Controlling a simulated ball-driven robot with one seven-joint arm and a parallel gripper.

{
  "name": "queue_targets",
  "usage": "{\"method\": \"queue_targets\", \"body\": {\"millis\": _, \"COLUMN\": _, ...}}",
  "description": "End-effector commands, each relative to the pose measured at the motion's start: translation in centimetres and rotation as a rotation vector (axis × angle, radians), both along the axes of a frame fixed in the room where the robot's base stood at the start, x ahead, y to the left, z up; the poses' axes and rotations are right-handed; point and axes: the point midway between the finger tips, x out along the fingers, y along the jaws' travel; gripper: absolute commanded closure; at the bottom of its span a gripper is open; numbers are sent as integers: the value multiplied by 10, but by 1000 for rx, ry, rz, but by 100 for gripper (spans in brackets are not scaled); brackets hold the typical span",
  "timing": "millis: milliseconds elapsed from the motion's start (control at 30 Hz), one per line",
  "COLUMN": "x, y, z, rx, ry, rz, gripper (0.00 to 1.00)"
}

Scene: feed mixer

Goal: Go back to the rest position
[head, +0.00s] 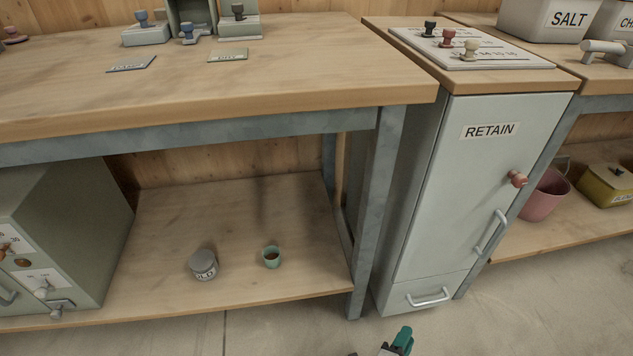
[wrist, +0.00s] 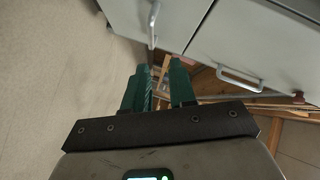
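My gripper (wrist: 161,72) shows in the wrist view with its two green fingers a little apart. Background shows through the gap and nothing is held between them. In the head view, a green finger of my gripper (head: 402,341) shows at the bottom edge, low over the floor in front of the RETAIN cabinet (head: 465,190). The rest of the gripper is cut off there. The cabinet's front and its handle (wrist: 238,79) also show in the wrist view, beyond the fingers.
The wooden workbench (head: 300,70) stands left of the cabinet. Its lower shelf (head: 150,240) bears a grey lidded jar (head: 203,264) and a green cup (head: 272,257). A pink bucket (head: 545,195) and a yellow box (head: 607,186) stand at right. The concrete floor (head: 530,300) in front is clear.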

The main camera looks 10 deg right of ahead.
Motion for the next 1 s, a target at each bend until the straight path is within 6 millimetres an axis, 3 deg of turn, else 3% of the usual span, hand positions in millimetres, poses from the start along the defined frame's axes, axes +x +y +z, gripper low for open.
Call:
{"method": "queue_targets", "body": {"millis": 167, "x": 32, "y": 23, "z": 24, "rx": -12, "ry": -40, "rz": 244, "gripper": 75}}
{"method": "queue_targets", "body": {"millis": 300, "x": 54, "y": 54, "z": 53, "rx": -55, "ry": -47, "rz": 516, "gripper": 75}}
{"method": "queue_targets", "body": {"millis": 467, "x": 57, "y": 91, "z": 79, "rx": -137, "ry": 7, "rz": 822, "gripper": 75}}
{"method": "queue_targets", "body": {"millis": 600, "x": 41, "y": 115, "z": 92, "rx": -224, "ry": 113, "rz": 1058, "gripper": 75}}
{"method": "queue_targets", "body": {"millis": 733, "x": 15, "y": 125, "z": 97, "rx": -307, "ry": 259, "rz": 1244, "gripper": 75}}
{"method": "queue_targets", "body": {"millis": 867, "x": -19, "y": 121, "z": 99, "rx": -379, "ry": 450, "rz": 1389, "gripper": 75}}
{"method": "queue_targets", "body": {"millis": 1000, "x": -66, "y": 100, "z": 100, "rx": -429, "ry": 700, "rz": 1494, "gripper": 75}}
